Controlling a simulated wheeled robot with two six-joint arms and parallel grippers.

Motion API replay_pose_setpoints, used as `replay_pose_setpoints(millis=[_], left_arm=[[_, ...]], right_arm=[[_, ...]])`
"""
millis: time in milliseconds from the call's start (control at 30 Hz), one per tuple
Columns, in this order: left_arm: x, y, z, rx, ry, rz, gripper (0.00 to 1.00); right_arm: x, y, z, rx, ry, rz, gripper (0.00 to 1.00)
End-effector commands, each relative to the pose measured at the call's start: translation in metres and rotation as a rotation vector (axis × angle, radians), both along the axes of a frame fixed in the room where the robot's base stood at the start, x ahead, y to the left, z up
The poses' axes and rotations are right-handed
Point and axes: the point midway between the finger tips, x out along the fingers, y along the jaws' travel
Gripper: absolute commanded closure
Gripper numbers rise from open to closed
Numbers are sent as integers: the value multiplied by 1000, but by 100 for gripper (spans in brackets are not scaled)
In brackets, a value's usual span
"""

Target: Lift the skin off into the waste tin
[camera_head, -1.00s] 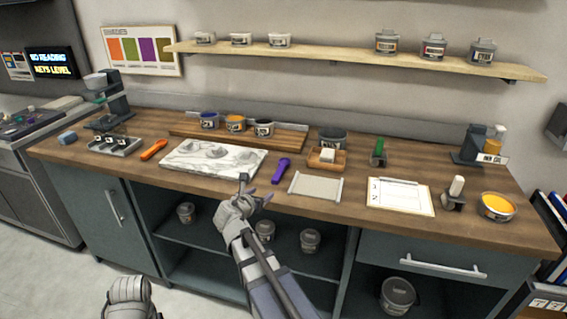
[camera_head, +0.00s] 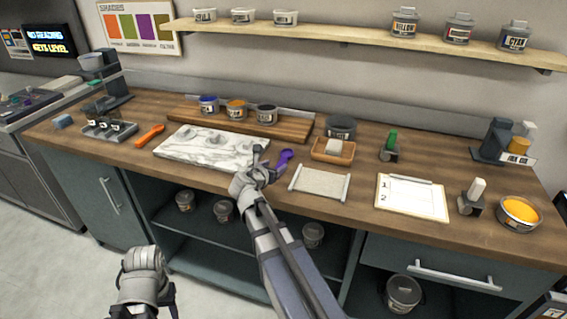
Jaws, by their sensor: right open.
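Three open tins stand on a wooden board at the back: blue ink (camera_head: 208,105), orange ink (camera_head: 237,109) and a dark one (camera_head: 266,114). A grey tin (camera_head: 341,127) stands right of the board; I cannot tell whether it is the waste tin. An open tin of orange-yellow ink (camera_head: 519,212) is at the far right. No skin can be made out. A purple-handled tool (camera_head: 284,158) lies right of the marble slab. My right gripper (camera_head: 264,162) is open and empty, over the counter's front between slab and tool. My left gripper (camera_head: 172,297) is low in front of the counter, its jaws unclear.
The marble slab (camera_head: 185,151) carries small grey lumps. An orange tool (camera_head: 150,135), a pale mat (camera_head: 319,185), a wooden tray (camera_head: 333,150), a clipboard (camera_head: 411,200) and a small stand with a white-topped tool (camera_head: 473,197) crowd the counter. A shelf (camera_head: 350,37) hangs above.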

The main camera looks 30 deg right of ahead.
Motion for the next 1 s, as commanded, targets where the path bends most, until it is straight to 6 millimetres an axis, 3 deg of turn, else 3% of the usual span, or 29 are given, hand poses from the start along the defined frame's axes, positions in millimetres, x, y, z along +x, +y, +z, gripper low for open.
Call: replay_pose_setpoints(millis=[367,633,867,1000], left_arm=[[0,0,-12,0,0,0,50],[0,0,-29,0,0,0,50],[0,0,-28,0,0,0,50],[0,0,-28,0,0,0,50]], right_arm=[[13,-16,-12,0,0,-1,34],[34,-42,-29,1,1,-1,34],[35,-45,-28,1,0,1,34],[35,-45,-28,1,0,1,46]])
